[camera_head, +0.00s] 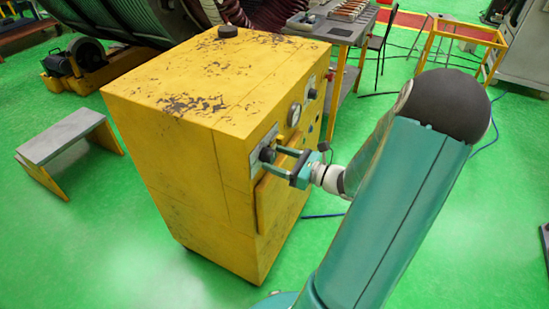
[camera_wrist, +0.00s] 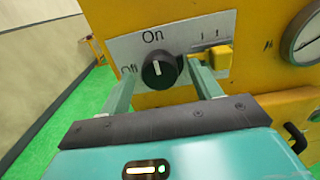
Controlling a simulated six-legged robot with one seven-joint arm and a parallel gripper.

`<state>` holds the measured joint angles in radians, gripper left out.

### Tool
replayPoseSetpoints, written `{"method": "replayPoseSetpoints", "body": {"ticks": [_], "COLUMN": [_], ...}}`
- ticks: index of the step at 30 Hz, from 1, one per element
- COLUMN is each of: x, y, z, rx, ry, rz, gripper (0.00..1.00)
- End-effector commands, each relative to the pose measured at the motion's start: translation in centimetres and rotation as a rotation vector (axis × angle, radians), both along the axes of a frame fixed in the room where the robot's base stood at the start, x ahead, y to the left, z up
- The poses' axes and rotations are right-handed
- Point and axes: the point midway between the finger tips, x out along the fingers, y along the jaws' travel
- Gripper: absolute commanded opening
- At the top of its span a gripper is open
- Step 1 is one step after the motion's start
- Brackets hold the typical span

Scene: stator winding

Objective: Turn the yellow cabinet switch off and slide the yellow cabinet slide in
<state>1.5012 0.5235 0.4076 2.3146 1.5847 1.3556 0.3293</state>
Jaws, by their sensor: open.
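The yellow cabinet (camera_head: 185,85) stands at the centre left in the head view. Its switch is a black round knob (camera_wrist: 158,71) on a grey plate, with "On" above and "Off" to the left. A small white mark shows on the knob, seemingly towards "On". The yellow slide (camera_wrist: 222,58) sticks out at the plate's right side, below two small marks. My gripper (camera_wrist: 161,72) is open, its two teal fingers on either side of the knob. I cannot tell if they touch it. The right finger is close to the slide and partly overlaps the plate.
A round gauge (camera_wrist: 302,38) is right of the slide; it also shows in the head view (camera_head: 295,115). A black handle (camera_wrist: 295,138) is at the lower right. A low bench (camera_head: 62,136) stands left of the cabinet. A table with parts (camera_head: 335,28) is behind it.

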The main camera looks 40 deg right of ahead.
Motion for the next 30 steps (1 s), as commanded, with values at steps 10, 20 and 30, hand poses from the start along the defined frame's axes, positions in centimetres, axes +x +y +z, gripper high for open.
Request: {"method": "replayPoseSetpoints", "body": {"ticks": [10, 20, 30], "x": [1.30, 1.27, 1.25], "y": [0.62, 0.59, 0.56], "z": [-0.01, -0.01, -0.02], "rx": [0.001, 0.000, -0.036], "ry": [0.000, 0.001, -0.011], "rz": [-0.001, -0.001, -0.002], "gripper": [0.63, 0.19, 0.19]}}
